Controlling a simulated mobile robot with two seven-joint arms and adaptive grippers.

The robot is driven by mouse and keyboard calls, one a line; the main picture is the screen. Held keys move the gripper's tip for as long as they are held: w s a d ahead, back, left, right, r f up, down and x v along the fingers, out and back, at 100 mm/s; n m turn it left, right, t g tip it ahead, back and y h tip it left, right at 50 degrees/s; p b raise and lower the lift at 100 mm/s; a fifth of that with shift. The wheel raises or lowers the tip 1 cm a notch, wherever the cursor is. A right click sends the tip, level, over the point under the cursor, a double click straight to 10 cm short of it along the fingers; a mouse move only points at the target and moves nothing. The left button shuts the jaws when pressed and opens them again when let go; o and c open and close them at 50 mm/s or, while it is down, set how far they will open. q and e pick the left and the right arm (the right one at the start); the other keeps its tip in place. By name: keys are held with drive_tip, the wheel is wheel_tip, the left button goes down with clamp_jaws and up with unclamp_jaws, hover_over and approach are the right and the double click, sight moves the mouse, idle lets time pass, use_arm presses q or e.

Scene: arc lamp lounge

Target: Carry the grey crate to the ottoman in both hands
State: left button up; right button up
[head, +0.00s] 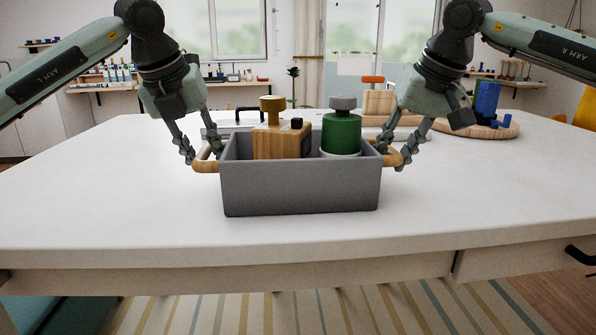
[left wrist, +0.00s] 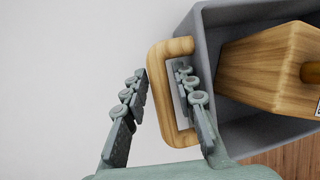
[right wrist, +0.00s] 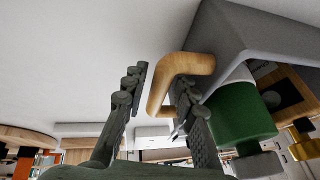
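The grey crate (head: 300,190) sits upright on the white table near its front edge. It has a wooden loop handle at each end and holds a wooden block-shaped container (head: 270,143) and a green canister (head: 341,133) with a grey knob. My left gripper (head: 200,155) is open, its fingers astride the left handle (left wrist: 158,95), one outside and one inside the loop. My right gripper (head: 402,158) is open, astride the right handle (right wrist: 158,88) in the same way. Small gaps show beside the outer fingers. I cannot identify the ottoman.
The white table (head: 110,200) is clear on both sides of the crate. A round wooden board (head: 495,131) with blue blocks (head: 487,98) stands behind at right. A teal piece (head: 60,312) shows low at left, and a striped rug (head: 290,312) lies in front.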

use_arm(q)
clamp_jaws()
use_arm(e)
clamp_jaws()
use_arm(q)
drive_tip(key=shift+w+r, duration=0.1)
drive_tip(key=shift+r, duration=0.2)
use_arm(e)
drive_tip(key=shift+w+r, duration=0.1)
drive_tip(key=shift+r, duration=0.15)
